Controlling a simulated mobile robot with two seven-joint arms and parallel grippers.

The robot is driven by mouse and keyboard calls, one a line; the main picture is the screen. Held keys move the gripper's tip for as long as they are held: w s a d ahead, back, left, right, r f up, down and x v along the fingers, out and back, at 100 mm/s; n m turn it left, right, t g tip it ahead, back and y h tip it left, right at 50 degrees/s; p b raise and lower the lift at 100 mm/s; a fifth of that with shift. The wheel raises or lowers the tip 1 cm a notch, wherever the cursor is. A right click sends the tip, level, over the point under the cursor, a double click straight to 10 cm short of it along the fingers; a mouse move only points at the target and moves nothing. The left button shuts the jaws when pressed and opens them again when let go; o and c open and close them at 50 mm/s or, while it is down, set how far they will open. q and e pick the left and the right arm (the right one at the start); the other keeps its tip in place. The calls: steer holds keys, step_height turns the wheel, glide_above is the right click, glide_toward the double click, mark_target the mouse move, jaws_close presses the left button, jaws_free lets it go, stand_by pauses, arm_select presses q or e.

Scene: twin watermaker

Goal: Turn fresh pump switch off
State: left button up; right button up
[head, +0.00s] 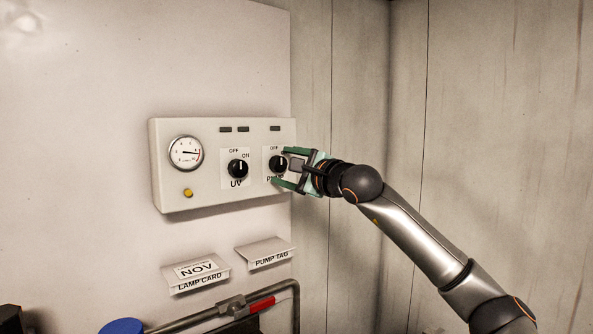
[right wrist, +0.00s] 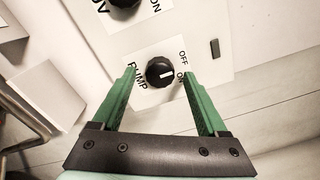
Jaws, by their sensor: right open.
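The pump switch (head: 277,164) is a round black knob on a white label at the right of the control box. In the right wrist view the pump switch (right wrist: 160,73) has a white mark pointing toward the ON label, with OFF beside it. My right gripper (head: 279,167) is open, its green fingers on either side of the knob. In the right wrist view the right gripper (right wrist: 159,74) shows gaps between both fingers and the knob. In the head view it hides the label's right part. My left gripper is not in view.
The UV switch (head: 237,168) is left of the pump switch, with a gauge (head: 186,153) and yellow button (head: 188,193) farther left. Below are the lamp card (head: 196,272), the pump tag (head: 265,254) and a pipe with a red handle (head: 262,304).

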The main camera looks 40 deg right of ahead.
arm_select(q)
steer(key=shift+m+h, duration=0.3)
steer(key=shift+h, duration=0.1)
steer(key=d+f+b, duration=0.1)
steer(key=b, duration=0.1)
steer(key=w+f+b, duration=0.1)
steer(key=b, duration=0.1)
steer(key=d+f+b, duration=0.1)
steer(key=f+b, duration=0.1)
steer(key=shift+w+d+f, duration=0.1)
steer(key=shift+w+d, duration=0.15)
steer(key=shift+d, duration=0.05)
arm_select(e)
steer(key=s+a, duration=0.1)
steer(key=s, duration=1.1)
steer(key=shift+a+f, duration=0.15)
steer(key=shift+a, duration=0.15)
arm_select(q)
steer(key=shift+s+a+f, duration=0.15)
